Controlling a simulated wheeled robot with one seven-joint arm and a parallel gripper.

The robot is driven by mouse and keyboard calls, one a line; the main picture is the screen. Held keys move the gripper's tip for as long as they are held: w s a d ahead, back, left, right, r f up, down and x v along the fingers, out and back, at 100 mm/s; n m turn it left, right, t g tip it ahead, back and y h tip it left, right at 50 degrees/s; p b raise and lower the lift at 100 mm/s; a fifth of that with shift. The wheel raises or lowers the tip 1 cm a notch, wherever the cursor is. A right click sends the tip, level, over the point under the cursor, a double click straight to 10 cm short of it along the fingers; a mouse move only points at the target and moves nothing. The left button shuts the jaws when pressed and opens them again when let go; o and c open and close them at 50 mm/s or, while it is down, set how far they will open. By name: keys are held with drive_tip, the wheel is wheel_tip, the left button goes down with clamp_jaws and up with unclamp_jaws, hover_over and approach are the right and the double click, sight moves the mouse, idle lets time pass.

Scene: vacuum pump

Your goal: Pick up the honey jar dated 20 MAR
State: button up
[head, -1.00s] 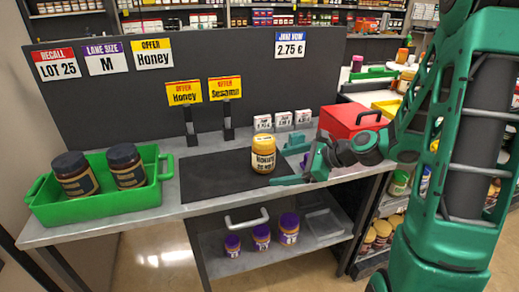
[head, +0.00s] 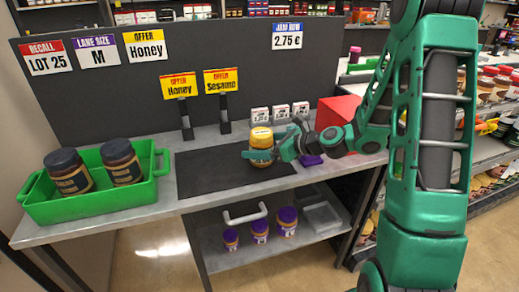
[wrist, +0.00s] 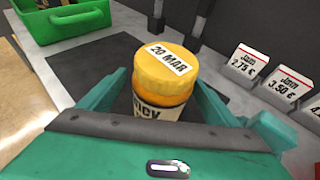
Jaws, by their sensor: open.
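The honey jar (head: 261,135) has a yellow lid and stands upright on the dark mat of the counter. In the wrist view the lid of the jar (wrist: 165,68) carries a white label reading 20 MAR. My gripper (head: 262,154) is open, with its fingers on either side of the jar. In the wrist view the jar stands between the two green fingers of my gripper (wrist: 163,105), with a gap visible at the right. One finger hides part of the jar's front label in the head view.
A green tray (head: 100,202) with two dark jars stands at the left. Small price cards (head: 280,112) and a red box (head: 337,108) are behind and right. A purple item (head: 311,160) shows partly under my gripper. Purple-lidded jars (head: 260,231) stand on the lower shelf. The mat's left part (head: 210,170) is clear.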

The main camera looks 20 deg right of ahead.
drive_tip(key=x, duration=0.3)
drive_tip(key=shift+w+a, duration=0.1)
drive_tip(key=shift+w, duration=0.25)
drive_tip(key=shift+c, duration=0.4)
drive_tip(key=c, duration=1.5)
drive_tip(key=shift+o, duration=0.2)
